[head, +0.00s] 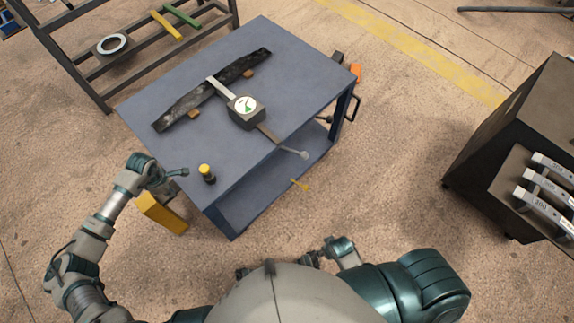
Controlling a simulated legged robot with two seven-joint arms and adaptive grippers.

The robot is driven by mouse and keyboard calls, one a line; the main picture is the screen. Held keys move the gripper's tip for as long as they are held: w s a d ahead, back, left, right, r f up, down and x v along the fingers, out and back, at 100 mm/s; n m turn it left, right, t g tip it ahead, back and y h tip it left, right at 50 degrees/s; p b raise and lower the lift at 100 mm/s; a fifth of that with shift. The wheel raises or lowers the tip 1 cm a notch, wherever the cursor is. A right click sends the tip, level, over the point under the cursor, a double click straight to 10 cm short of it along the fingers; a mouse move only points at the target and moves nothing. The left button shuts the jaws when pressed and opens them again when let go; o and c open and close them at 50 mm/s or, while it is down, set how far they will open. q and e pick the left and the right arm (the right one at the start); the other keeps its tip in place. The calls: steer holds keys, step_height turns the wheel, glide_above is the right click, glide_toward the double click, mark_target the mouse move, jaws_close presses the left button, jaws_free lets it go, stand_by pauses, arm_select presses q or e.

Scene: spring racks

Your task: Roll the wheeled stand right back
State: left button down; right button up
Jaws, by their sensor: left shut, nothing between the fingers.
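The wheeled stand (268,178) is a blue-topped cart with an open lower shelf, ahead of me and set at an angle. Its wheels are hidden. On its top lie a dark leaf-spring bar (180,107) on small blocks, a dark gauge with a white-and-green face (245,106), and a small yellow-capped cylinder (206,174). My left gripper (183,172) is shut and empty at the stand's left edge, close to the cylinder; I cannot tell whether it touches the stand. My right gripper (308,258) is low before my body, partly hidden, apart from the stand.
A dark rack (80,78) with a ring (112,44) stands close behind the stand at the upper left. A dark cabinet with grey labelled bars (545,195) is at the right. A yellow block (160,212) is beside my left arm. Floor between stand and cabinet is clear.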

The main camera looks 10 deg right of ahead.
arm_select(q)
step_height(320, 180, down, 4)
steer(key=shift+b, duration=1.2)
steer(key=shift+w, duration=0.1)
